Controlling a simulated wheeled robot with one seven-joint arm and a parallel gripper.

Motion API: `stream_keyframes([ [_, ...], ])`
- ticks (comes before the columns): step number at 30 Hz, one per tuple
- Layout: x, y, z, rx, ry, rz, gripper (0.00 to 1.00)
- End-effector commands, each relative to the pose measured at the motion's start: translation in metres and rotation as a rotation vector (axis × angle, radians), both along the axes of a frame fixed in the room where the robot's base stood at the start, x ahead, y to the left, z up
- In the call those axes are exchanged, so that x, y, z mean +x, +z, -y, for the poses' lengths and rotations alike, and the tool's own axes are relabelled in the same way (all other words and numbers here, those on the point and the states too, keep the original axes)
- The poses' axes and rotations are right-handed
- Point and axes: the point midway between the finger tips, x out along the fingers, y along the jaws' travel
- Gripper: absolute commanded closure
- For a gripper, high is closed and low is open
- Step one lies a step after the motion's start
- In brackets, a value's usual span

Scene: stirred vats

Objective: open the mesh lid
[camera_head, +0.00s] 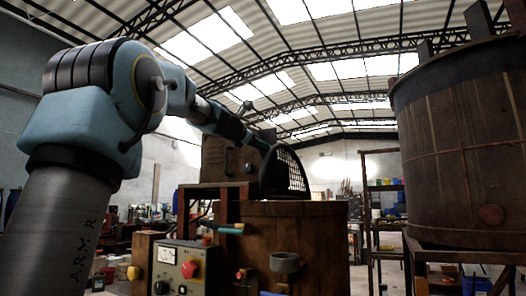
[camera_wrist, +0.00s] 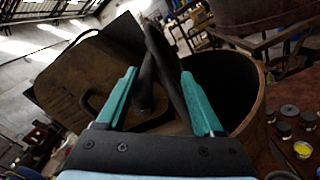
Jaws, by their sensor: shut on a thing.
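The mesh lid (camera_head: 285,174) is a dark, round-edged grid standing steeply raised at the rim of the wooden vat (camera_head: 310,235). In the wrist view the lid (camera_wrist: 168,72) appears nearly edge-on, as a dark slanted disc. My gripper (camera_wrist: 158,78) has its two teal fingers on either side of a dark part by the lid, which seems to be its handle; the exact contact is hard to see. In the head view my arm reaches over to the lid, and the fingertips are hidden. The vat's open mouth (camera_wrist: 222,75) shows dark to the right of the lid.
A control panel (camera_head: 180,264) with a red button is at the front left. A large wooden tank (camera_head: 465,150) stands on a frame at right. Small jars (camera_wrist: 290,112) sit right of the vat.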

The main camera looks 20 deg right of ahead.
Motion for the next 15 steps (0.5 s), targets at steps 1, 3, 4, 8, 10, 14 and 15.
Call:
stream_keyframes([
  [1,-0.006,-0.008,-0.010,0.003,0.007,-0.002,0.41],
  [3,-0.015,-0.008,-0.019,0.004,0.007,-0.003,0.41],
  [4,-0.018,-0.009,-0.022,0.004,0.008,-0.005,0.41],
  [8,-0.029,-0.008,-0.033,0.004,0.007,-0.007,0.41],
  [10,-0.033,-0.007,-0.036,0.003,0.005,-0.007,0.41],
  [14,-0.036,-0.005,-0.038,0.003,0.004,-0.007,0.41],
  [15,-0.036,-0.005,-0.038,0.003,0.004,-0.007,0.41],
])
